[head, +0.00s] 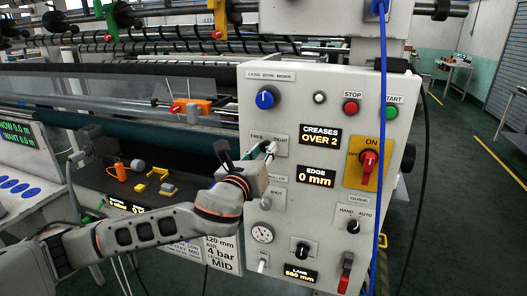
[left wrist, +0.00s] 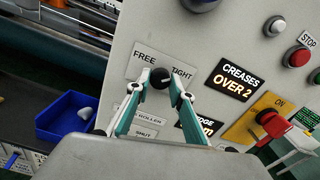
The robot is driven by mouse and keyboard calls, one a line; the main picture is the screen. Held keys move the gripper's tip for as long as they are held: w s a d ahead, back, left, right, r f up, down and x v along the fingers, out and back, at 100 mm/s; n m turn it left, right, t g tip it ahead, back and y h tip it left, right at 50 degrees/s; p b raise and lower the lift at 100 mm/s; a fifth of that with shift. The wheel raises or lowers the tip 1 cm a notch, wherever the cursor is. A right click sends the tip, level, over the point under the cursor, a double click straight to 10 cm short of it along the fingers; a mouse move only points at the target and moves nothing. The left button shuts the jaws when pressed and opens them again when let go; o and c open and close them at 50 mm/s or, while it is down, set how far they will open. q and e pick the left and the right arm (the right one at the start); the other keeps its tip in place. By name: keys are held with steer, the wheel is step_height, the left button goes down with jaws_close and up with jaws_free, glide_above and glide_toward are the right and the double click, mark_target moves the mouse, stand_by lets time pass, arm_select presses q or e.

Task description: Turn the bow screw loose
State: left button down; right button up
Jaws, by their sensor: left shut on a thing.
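The black bow screw knob (left wrist: 160,77) sits on the white control panel between the words FREE and TIGHT. My left gripper (left wrist: 162,82) has its two teal fingers closed around this knob, one on each side. In the head view my left gripper (head: 248,152) reaches up from the lower left to the FREE/TIGHT label and hides the knob. Above it is the blue LESS BOW MORE knob (head: 267,97), apart from the gripper. My right gripper is not in view.
The panel also bears the STOP button (head: 351,107), the START button (head: 391,112), a red ON switch (head: 368,165) and a gauge (head: 262,233). A blue cable (head: 382,150) hangs in front. A blue bin (left wrist: 67,115) lies left of the panel.

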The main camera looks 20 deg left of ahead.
arm_select(q)
steer(key=n, duration=1.1)
steer(key=shift+d+n, duration=0.1)
steer(key=shift+n, duration=0.3)
steer(key=n, duration=1)
steer(key=shift+r, duration=0.1)
steer(key=shift+n, duration=0.4)
steer(key=c, duration=1.8)
jaws_free()
steer(key=shift+s, duration=0.15)
